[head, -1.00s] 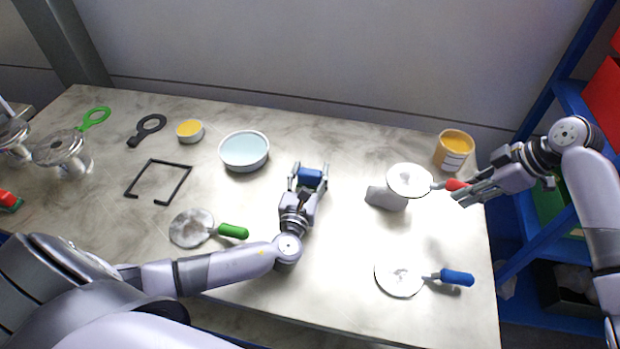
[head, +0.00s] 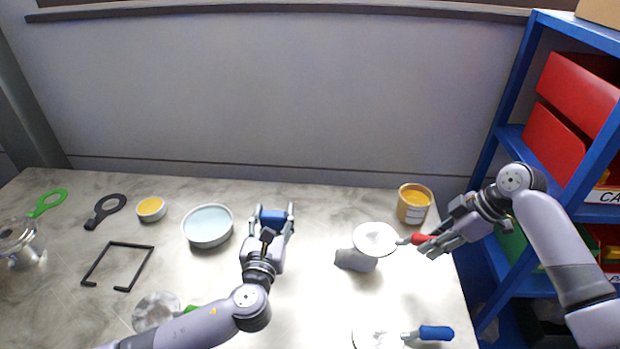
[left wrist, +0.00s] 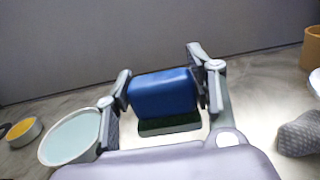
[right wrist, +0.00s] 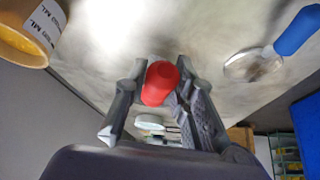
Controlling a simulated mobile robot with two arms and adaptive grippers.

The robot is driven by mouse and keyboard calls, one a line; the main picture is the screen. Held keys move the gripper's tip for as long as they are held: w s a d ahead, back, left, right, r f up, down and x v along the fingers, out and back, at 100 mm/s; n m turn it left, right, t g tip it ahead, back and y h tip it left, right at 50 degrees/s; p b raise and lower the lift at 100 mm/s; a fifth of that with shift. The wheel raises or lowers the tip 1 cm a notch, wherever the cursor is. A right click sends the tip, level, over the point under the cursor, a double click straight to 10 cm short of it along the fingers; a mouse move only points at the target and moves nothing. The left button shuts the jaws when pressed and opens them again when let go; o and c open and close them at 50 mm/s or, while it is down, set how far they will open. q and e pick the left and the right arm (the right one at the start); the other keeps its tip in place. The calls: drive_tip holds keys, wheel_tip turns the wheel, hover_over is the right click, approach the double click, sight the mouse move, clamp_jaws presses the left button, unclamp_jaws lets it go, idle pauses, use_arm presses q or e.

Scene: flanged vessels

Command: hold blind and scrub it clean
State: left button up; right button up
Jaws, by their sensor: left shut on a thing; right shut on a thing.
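My right gripper (head: 432,243) is shut on the red handle (head: 420,239) of a blind, a pale round disc (head: 375,238). The disc is held over the right part of the table, overlapping a grey cloth-like piece (head: 352,261) in the head view. The red handle also shows between the fingers in the right wrist view (right wrist: 160,83). My left gripper (head: 275,215) is shut on a blue block (left wrist: 163,93) with a dark green underside, likely a scrubber. It is left of the disc and apart from it. Whether the disc is dirty is hard to tell.
A pale blue bowl (head: 208,226), yellow-filled dish (head: 151,209), black frame (head: 118,266) and flanged vessel (head: 18,241) are left. A yellow tub (head: 414,204) stands back right. Blue-handled (head: 436,333) and green-handled (head: 157,311) discs lie in front; my left arm partly covers the latter.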

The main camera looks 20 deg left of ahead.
use_arm(q)
drive_tip(key=f+v, duration=0.1)
drive_tip(key=v, duration=2.1)
drive_tip(key=shift+s+d+f, duration=0.1)
drive_tip(key=shift+d+f, duration=0.05)
drive_tip(key=shift+f, duration=1.35)
drive_tip(key=shift+s+d+f, duration=0.1)
drive_tip(key=shift+f, duration=1.35)
drive_tip(key=shift+f, duration=1.45)
drive_tip(key=shift+w, duration=0.15)
drive_tip(key=shift+x, duration=3.6)
drive_tip(key=shift+f, duration=0.15)
